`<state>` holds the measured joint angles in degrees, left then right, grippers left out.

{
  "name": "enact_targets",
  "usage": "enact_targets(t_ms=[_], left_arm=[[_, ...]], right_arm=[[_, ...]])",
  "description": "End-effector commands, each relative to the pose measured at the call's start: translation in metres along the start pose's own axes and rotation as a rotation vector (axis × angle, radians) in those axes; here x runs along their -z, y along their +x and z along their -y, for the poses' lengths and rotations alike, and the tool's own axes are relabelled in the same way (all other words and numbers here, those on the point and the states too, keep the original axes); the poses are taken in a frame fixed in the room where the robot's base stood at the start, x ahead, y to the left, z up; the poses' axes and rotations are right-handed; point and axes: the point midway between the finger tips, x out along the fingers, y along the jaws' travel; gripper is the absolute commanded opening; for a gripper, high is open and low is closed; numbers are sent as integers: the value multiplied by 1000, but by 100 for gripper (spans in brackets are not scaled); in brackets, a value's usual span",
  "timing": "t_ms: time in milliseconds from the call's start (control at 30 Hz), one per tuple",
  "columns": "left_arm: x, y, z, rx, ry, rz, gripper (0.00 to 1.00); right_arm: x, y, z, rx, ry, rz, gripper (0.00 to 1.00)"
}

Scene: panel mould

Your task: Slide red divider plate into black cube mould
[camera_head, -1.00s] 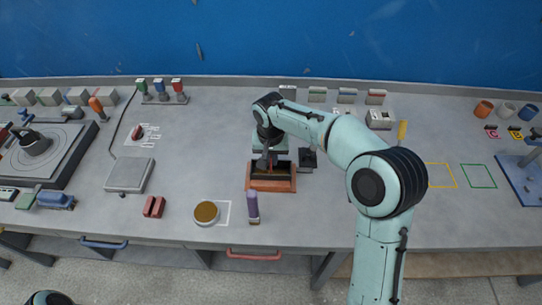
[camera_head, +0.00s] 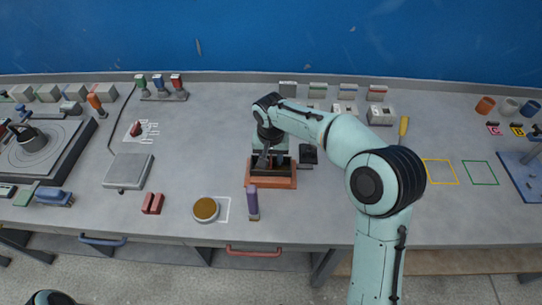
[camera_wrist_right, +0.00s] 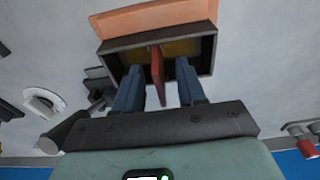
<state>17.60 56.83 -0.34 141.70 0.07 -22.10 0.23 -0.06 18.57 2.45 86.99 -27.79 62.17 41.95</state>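The black cube mould (camera_wrist_right: 206,50) sits on an orange-brown base; in the head view the mould and base (camera_head: 271,182) are on the bench, partly hidden by my right arm. The red divider plate (camera_wrist_right: 157,70) stands upright near the middle of the mould opening, its end sticking out toward my gripper. How deep it sits is unclear. My right gripper (camera_wrist_right: 159,88) is open, its two blue-grey fingers apart on either side of the plate with visible gaps. It shows in the head view at the mould (camera_head: 268,162). My left gripper is not in view.
A purple-handled tool (camera_head: 253,203) stands close in front of the mould. A round tin (camera_head: 206,209) and red blocks (camera_head: 152,203) lie to its left. A small black object (camera_head: 309,155) is just right of the mould. Bench between mould and grey scale (camera_head: 128,171) is clear.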

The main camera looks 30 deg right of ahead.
Motion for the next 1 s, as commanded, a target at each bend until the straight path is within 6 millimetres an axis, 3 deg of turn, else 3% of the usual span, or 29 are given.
enact_targets(t_ms=[133,267,700,1000], left_arm=[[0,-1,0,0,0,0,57],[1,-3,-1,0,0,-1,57],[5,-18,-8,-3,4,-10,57],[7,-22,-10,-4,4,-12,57]], right_arm=[[0,-4,0,1,0,-2,40],[1,-22,1,3,-1,-4,40],[1,-115,1,3,0,-3,40],[0,-134,0,0,0,1,40]])
